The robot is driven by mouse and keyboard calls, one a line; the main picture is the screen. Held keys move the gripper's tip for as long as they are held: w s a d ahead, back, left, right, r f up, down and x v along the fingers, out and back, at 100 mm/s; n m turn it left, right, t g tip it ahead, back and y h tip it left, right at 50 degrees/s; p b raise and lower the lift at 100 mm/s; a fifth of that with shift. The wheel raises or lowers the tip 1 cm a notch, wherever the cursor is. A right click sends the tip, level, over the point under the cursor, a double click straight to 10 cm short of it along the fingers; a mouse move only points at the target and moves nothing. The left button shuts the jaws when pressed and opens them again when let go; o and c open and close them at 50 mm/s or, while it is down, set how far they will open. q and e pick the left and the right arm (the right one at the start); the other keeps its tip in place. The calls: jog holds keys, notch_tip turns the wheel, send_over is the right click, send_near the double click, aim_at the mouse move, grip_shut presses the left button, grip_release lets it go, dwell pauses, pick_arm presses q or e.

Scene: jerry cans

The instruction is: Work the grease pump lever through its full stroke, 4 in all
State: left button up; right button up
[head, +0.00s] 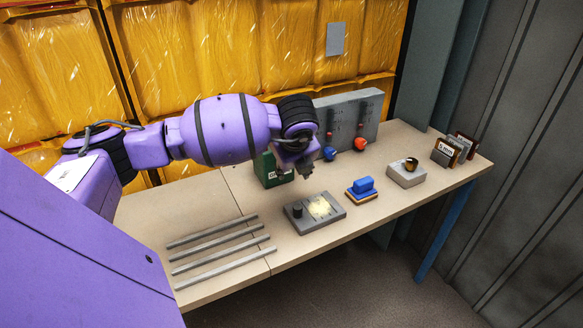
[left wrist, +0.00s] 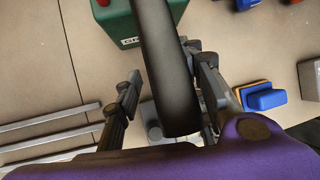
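The grease pump, a green box (head: 268,172) with a white label, stands on the bench behind my left gripper (head: 306,168), partly hidden by my arm. In the left wrist view its green body (left wrist: 128,28) is at the top, with a red part at its corner. A thick dark bar, seemingly the lever (left wrist: 162,80), runs from the pump toward the camera. The left gripper (left wrist: 163,64) is open, one finger on each side of the bar, with a visible gap on its left. Contact on the right is unclear. My right gripper is not in view.
Several metal rods (head: 215,248) lie at the bench's left. A grey box with a lit panel (head: 322,208), a blue block (head: 362,186) and a grey box with a dark knob (head: 408,175) line the front. A grey panel with knobs (head: 350,120) stands behind.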

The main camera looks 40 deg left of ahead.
pick_arm(q)
jog(key=v, duration=1.2)
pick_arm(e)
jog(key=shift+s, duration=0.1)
